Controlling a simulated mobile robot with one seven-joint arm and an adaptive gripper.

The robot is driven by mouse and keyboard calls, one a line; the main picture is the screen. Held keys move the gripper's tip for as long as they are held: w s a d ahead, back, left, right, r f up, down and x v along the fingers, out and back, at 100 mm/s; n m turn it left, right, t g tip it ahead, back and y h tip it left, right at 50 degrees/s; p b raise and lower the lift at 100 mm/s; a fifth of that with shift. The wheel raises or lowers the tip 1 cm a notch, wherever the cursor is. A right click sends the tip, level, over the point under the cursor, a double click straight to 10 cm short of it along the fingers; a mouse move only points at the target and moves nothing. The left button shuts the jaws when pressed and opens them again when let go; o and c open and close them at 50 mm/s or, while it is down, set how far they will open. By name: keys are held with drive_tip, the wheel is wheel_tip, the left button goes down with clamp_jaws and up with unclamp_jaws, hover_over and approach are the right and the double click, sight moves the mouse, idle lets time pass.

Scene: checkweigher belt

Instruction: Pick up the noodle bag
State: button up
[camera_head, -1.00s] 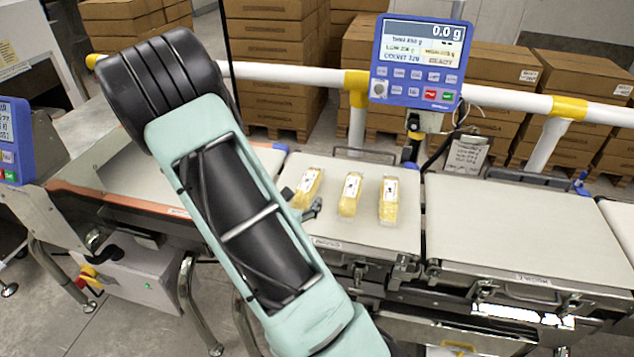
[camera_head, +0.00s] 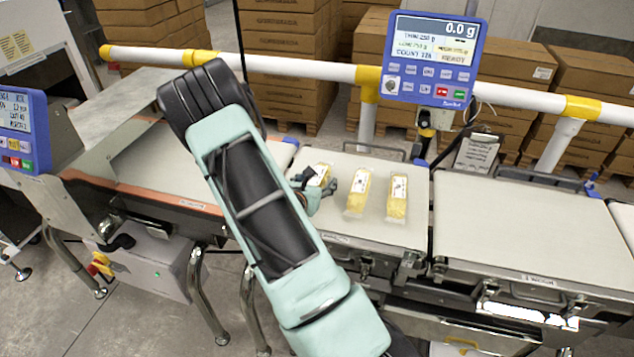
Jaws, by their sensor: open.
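Three yellow noodle bags in clear wrap with white labels lie on the middle belt section. The left noodle bag (camera_head: 319,175) is partly hidden by my gripper and arm. The middle noodle bag (camera_head: 358,193) and the right noodle bag (camera_head: 397,198) lie apart in full view. My gripper (camera_head: 318,180) is open at the left bag, with a dark finger on its left and a grey finger on its right. I cannot tell whether the fingers touch the bag.
A blue scale display (camera_head: 432,62) reading 0.0 g stands behind the belt on a white and yellow rail (camera_head: 300,72). The belt section on the right (camera_head: 530,225) is bare. Another blue display (camera_head: 20,130) is at the far left. Cardboard boxes (camera_head: 290,60) are stacked behind.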

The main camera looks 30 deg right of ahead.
drive_tip(key=c, duration=1.5)
drive_tip(key=shift+r, duration=0.1)
